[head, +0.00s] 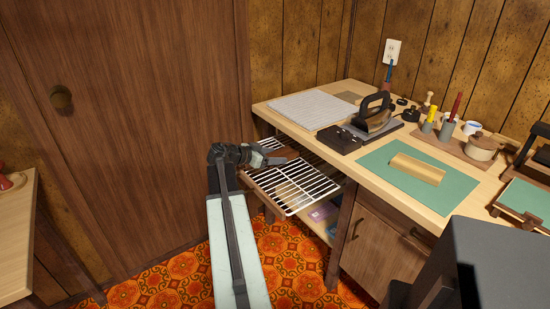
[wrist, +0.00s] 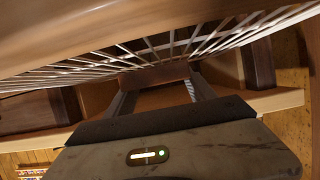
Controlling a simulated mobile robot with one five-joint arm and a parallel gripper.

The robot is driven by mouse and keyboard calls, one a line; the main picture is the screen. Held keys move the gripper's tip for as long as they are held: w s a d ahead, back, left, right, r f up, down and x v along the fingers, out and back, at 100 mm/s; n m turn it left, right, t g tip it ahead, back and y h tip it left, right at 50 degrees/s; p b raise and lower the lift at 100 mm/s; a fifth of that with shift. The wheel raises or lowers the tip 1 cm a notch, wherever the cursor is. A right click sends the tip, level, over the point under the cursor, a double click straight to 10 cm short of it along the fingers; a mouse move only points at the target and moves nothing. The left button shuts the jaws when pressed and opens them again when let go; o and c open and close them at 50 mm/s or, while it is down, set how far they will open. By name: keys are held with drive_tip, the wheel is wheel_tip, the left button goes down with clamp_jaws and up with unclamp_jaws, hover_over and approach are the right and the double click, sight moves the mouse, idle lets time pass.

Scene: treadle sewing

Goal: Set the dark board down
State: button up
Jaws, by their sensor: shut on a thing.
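The dark board (head: 284,154) is a small brown piece at the end of my arm in the head view, over the far end of the white wire rack (head: 297,190). My gripper (head: 268,158) is shut on it. In the wrist view my gripper (wrist: 156,84) has its two dark fingers on either side of a reddish-brown piece (wrist: 155,75), which looks like the board. The rack's wires (wrist: 215,40) pass close by it there. I cannot tell whether the board touches the rack. My gripper hides part of the board.
The rack sticks out below the worktop (head: 276,112), whose edge is close to my gripper. On the worktop are an iron (head: 375,118), a black box (head: 339,139) and a green mat (head: 450,195). A shelf under the rack holds coloured packets (head: 322,212). Patterned floor lies left of the rack.

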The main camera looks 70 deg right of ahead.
drive_tip(key=shift+f+b, duration=0.4)
drive_tip(key=shift+s+a, duration=0.1)
drive_tip(key=shift+a, duration=0.05)
drive_tip(key=o, duration=1.4)
drive_tip(key=shift+o, duration=0.2)
drive_tip(key=shift+s, duration=0.1)
drive_tip(key=shift+f, duration=0.1)
drive_tip(key=shift+r+p, duration=0.4)
drive_tip(key=shift+r, duration=0.05)
drive_tip(key=p+v, duration=0.5)
drive_tip(key=v, duration=0.7)
drive_tip(key=shift+r, duration=0.1)
